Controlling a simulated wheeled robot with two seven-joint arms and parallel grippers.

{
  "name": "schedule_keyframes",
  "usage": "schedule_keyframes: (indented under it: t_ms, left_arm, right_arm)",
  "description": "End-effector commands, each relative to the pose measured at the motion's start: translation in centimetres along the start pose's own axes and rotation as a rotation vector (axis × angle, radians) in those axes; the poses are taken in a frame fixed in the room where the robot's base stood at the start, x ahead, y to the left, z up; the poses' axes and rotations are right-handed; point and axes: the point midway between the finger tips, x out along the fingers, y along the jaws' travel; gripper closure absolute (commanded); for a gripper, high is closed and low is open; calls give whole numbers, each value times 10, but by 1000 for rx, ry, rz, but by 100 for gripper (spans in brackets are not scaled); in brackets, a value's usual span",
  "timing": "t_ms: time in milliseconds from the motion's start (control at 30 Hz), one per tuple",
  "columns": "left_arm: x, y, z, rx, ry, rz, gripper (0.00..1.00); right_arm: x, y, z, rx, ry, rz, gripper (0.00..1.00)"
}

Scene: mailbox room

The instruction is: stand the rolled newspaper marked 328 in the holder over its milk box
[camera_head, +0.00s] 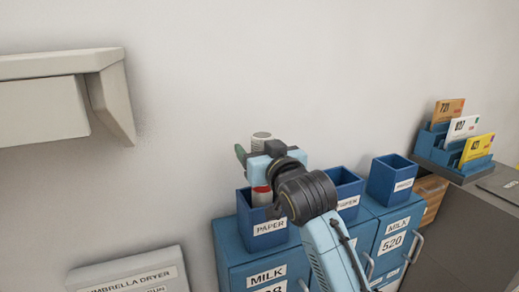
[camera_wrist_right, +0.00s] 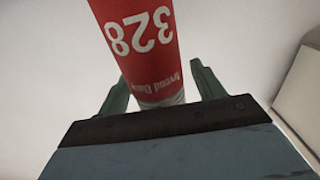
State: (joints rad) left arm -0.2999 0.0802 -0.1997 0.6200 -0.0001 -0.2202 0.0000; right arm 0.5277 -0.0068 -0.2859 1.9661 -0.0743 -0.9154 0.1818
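The rolled newspaper (camera_head: 262,138) stands upright in the leftmost blue holder (camera_head: 243,205), labelled PAPER. Its white top end and red band show in the head view. The right wrist view shows the red roll marked 328 (camera_wrist_right: 145,42) between the green fingers. My right gripper (camera_head: 257,155) is at the roll's upper part. Its fingers (camera_wrist_right: 162,82) are spread, with slim gaps beside the roll. My left gripper is out of view.
Two more blue holders (camera_head: 383,180) stand to the right, over other milk boxes, one marked 520 (camera_head: 398,225). A letter rack (camera_head: 435,150) with several envelopes is farther right. An umbrella dryer (camera_head: 125,275) is at lower left, below a beige wall unit (camera_head: 45,105).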

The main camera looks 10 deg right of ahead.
Motion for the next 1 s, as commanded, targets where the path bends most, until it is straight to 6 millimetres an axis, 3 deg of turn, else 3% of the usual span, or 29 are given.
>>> schedule_keyframes:
  t_ms: [267, 433, 1000]
  left_arm:
    - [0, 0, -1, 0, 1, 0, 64]
    - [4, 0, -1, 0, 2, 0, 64]
    - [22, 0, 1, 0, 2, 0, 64]
  right_arm:
    - [-1, 0, 1, 0, -2, 0, 33]
    - [-14, 0, 1, 0, 0, 0, 33]
    - [-116, 0, 1, 0, 1, -1, 33]
